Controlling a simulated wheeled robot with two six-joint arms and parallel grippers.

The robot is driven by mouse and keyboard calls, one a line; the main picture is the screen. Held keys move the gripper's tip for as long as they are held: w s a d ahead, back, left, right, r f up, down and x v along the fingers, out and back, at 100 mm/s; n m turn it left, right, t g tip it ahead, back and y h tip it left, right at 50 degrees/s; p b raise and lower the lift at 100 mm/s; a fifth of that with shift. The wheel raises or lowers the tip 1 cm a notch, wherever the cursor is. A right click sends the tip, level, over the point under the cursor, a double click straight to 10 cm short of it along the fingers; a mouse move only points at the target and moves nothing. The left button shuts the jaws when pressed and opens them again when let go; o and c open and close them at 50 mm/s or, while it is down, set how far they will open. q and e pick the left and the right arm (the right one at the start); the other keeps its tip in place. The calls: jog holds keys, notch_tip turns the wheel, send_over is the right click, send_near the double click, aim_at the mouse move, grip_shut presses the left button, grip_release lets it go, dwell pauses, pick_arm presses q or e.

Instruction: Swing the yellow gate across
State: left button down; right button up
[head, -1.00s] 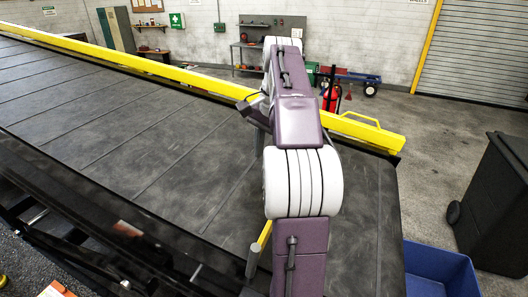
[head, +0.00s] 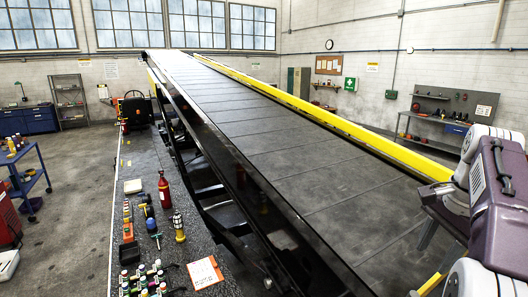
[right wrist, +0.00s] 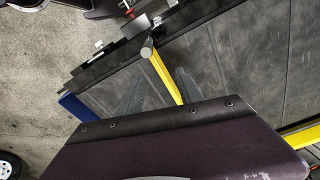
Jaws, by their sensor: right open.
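The yellow gate is a narrow bar with a grey upright peg at its end. In the right wrist view the gate (right wrist: 165,75) lies over the dark belt, with its peg towards the top. In the head view only a short piece of the gate (head: 431,284) shows at the bottom right, beside my right arm. My right gripper (right wrist: 162,93) is open, and the gate's bar shows between its two grey fingers. I cannot tell whether they touch it. In the head view my right gripper (head: 432,222) is partly hidden by its arm. My left gripper is not in view.
The sloping belt (head: 290,150) has a yellow rail (head: 340,122) along its far side. A dark bench (head: 145,240) with bottles and tools runs left of the belt. A blue bin (right wrist: 75,106) shows in the right wrist view. The belt surface is clear.

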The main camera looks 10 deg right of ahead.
jog(key=w+a+f+n+g+y+b, duration=0.1)
jog(key=a+f+n+b, duration=0.3)
jog(key=a+f+b, duration=0.65)
jog(key=w+a+f+n+g+b, duration=0.1)
jog(key=a+f+n+g+b, duration=0.35)
jog(key=f, duration=1.05)
pick_arm(q)
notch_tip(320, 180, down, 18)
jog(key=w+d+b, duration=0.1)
jog(key=b, duration=0.1)
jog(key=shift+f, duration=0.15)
pick_arm(e)
jog(key=s+a+f+n+t, duration=0.2)
jog(key=a+f+n, duration=0.1)
jog(key=f, duration=0.8)
jog(key=s+a+f+n+t, duration=0.3)
jog(key=f+n, duration=0.2)
jog(key=f, duration=0.5)
jog(key=shift+a+f, duration=0.35)
jog(key=shift+a, duration=0.05)
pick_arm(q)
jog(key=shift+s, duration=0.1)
pick_arm(e)
jog(key=shift+s, duration=0.2)
